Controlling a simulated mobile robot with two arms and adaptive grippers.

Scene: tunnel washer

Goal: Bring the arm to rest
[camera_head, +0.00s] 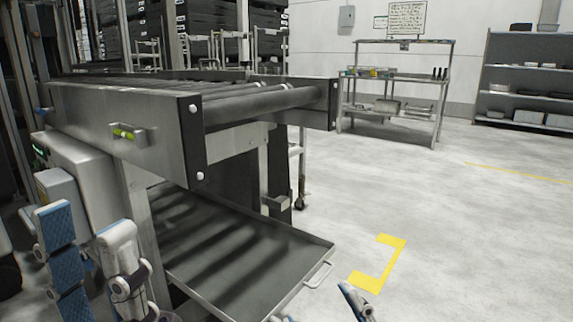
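My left arm (122,262) comes in at the lower left, with white and blue links bent downward in front of the washer's steel frame. My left gripper (158,313) shows only as a dark part at the bottom edge, cut off by the frame. I cannot see its fingertips or whether it holds anything. A small dark and white part of my own body shows at the bottom centre right. I cannot make out my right gripper there.
A steel roller conveyor (150,120) stands close on the left, with a grey drip tray (235,262) low beneath it. A yellow floor mark (381,265) lies right of the tray. A workbench (395,82) and shelves (528,75) stand at the back. The right floor is clear.

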